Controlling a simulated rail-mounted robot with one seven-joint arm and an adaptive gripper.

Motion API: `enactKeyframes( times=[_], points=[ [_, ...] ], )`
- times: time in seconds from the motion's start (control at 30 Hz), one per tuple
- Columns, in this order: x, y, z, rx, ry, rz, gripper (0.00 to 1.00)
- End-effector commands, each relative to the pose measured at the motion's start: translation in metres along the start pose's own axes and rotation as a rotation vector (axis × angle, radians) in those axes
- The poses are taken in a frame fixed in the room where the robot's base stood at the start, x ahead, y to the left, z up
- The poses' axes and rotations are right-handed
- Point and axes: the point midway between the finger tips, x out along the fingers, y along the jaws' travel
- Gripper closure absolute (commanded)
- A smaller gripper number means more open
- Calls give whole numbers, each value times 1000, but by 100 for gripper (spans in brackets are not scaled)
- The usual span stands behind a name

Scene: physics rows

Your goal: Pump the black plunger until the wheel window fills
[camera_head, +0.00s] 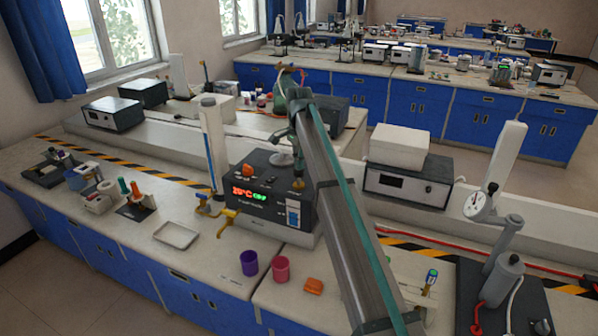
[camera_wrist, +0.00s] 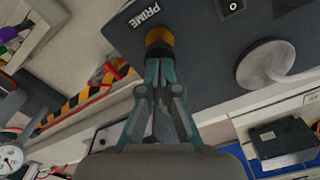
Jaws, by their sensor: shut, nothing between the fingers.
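The dark box-shaped unit (camera_head: 262,222) stands on the bench with a lit red and green display. A small amber-brown knob (camera_head: 298,185) is on its top; in the wrist view the knob (camera_wrist: 159,36) sits beside the word PRIME.
A white disc-shaped fitting (camera_wrist: 266,66) stands on the unit's top near my gripper. A gauge stand (camera_head: 497,215) is right.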

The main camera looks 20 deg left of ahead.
Motion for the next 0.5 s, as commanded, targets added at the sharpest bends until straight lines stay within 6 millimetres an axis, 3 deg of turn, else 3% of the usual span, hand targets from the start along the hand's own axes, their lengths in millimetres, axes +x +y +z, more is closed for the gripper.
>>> enactKeyframes(
  times=[0.5],
  points=[
    [20,0,0,0,-1,1,100]
  ],
)
